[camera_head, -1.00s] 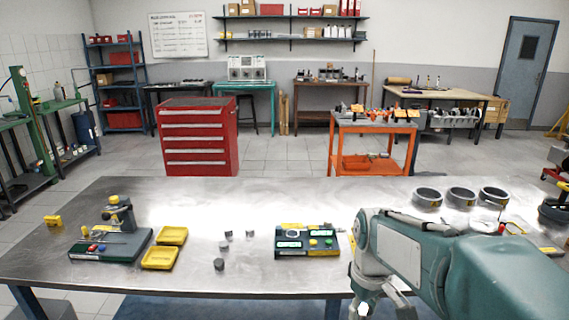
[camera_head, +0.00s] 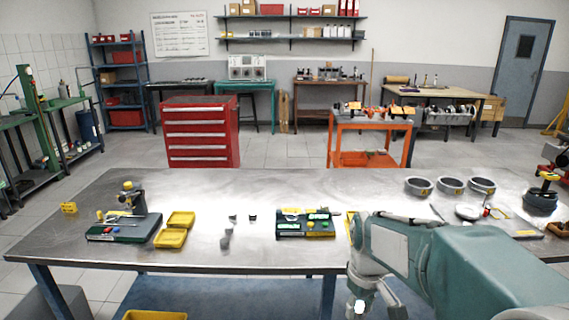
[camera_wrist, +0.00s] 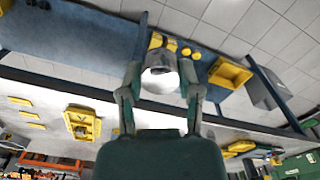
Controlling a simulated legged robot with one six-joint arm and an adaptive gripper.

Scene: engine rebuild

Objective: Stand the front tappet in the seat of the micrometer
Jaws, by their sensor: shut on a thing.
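My gripper (camera_wrist: 160,72) is shut on a bright silver round piece (camera_wrist: 160,84) that looks like a tappet. In the head view my gripper (camera_head: 370,309) hangs low at the bottom right, at the bench's front edge. Two small dark tappets (camera_head: 233,218) (camera_head: 252,217) stand mid-bench. A blurred grey shape (camera_head: 226,238) lies in front of them, where a tappet showed earlier. A bench instrument with a green base (camera_head: 125,230) and grey upright frame at left looks like the micrometer. Its seat is too small to make out.
Two yellow trays (camera_head: 171,238) sit right of that instrument. Several grey rings (camera_head: 418,186) and a dark round stand (camera_head: 541,198) are at right. The bench (camera_head: 200,262) is clear along its front left.

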